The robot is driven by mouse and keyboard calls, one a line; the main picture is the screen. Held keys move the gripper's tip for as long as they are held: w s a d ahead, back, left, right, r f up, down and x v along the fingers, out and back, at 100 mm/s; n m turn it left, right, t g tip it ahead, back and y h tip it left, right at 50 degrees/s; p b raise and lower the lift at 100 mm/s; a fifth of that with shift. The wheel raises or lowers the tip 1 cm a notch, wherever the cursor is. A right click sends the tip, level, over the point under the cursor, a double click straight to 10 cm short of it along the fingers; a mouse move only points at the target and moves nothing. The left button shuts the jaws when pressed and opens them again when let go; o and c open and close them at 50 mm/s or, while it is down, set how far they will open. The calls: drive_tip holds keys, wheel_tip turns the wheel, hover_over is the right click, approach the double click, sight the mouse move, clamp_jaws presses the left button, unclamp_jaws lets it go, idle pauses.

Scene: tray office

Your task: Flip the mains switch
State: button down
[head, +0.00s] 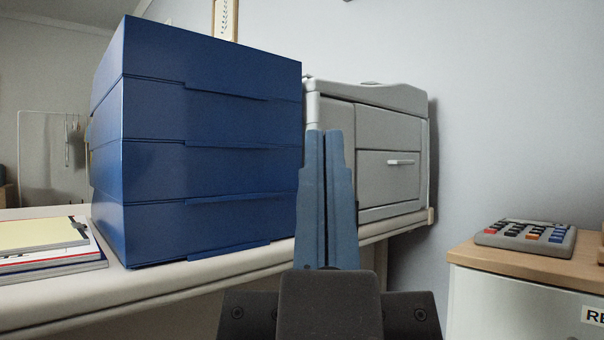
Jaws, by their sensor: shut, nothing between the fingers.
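My gripper (324,136) is in the lower middle of the head view, its two blue fingers side by side and shut, with nothing between them. The fingers point away toward a grey office machine (390,135) on the desk and cover part of its left side. The machine has a front panel with a small pale handle (403,162). I cannot make out a mains switch on it. The gap between fingertips and machine is hard to judge.
A tall stack of blue trays (200,150) stands on the pale desk (60,300), left of my gripper, and hides what is behind it. Papers (45,245) lie at the far left. A calculator (525,236) sits on a wood-topped cabinet (500,263) at right.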

wheel_tip(320, 180, up, 70)
drive_tip(key=p, duration=6.8)
drive_tip(key=shift+f+p, duration=0.2)
drive_tip(key=shift+p, duration=0.15)
drive_tip(key=shift+a, duration=0.1)
drive_tip(key=shift+a, duration=0.1)
